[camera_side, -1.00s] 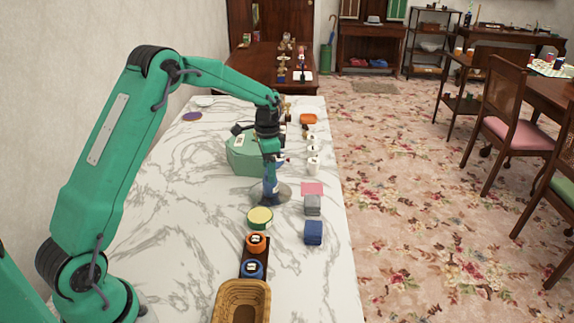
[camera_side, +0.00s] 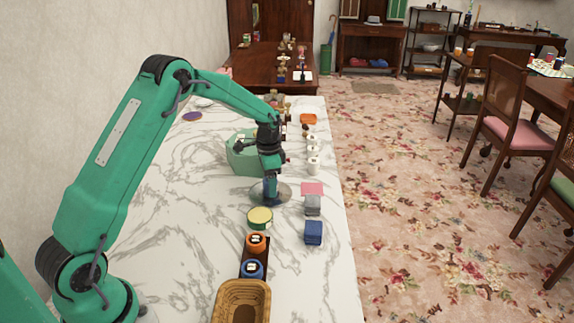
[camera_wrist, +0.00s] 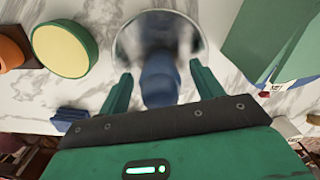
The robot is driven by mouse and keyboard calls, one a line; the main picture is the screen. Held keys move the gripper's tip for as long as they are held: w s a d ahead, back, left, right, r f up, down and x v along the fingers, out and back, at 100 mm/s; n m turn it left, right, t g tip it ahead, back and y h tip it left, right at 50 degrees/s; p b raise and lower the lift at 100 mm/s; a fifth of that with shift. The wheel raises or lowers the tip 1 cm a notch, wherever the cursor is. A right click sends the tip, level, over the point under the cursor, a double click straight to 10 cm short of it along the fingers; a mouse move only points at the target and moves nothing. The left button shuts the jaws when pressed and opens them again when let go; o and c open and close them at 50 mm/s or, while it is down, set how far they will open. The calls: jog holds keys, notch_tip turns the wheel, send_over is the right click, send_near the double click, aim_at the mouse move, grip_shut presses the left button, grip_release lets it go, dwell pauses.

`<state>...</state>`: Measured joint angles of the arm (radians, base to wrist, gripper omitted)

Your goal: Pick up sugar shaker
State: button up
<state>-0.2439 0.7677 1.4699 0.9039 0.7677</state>
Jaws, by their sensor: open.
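A blue upright object (camera_side: 270,190), which I take to be the sugar shaker though its label and shape are unclear, stands at a round silver dish (camera_side: 286,193) on the marble counter. My gripper (camera_side: 269,172) is right above and around it, pointing down. In the wrist view, the open fingers of my gripper (camera_wrist: 161,72) stand on both sides of the blue body (camera_wrist: 160,82), with a visible gap at each side. The silver dish (camera_wrist: 122,42) shows behind it. The blue object's upper part is partly hidden by my gripper in the side view.
A green box (camera_side: 243,158) stands close behind on the left. A yellow-lidded green tin (camera_side: 260,217) is in front. Blue cloths (camera_side: 313,232) and a grey block (camera_side: 312,206) lie to the right.

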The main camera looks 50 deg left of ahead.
jog(key=c, duration=1.2)
jog(key=shift+o, duration=0.2)
jog(key=shift+r, duration=0.1)
jog(key=shift+r, duration=0.7)
jog(key=r, duration=0.1)
jog(key=d+r, duration=0.1)
jog(key=r, duration=0.1)
jog(key=shift+s+r, duration=0.1)
jog(key=s+d+r, duration=0.3)
jog(key=d+r, duration=0.3)
jog(key=d, duration=0.4)
jog(key=shift+r, duration=0.15)
jog(key=shift+d, duration=0.1)
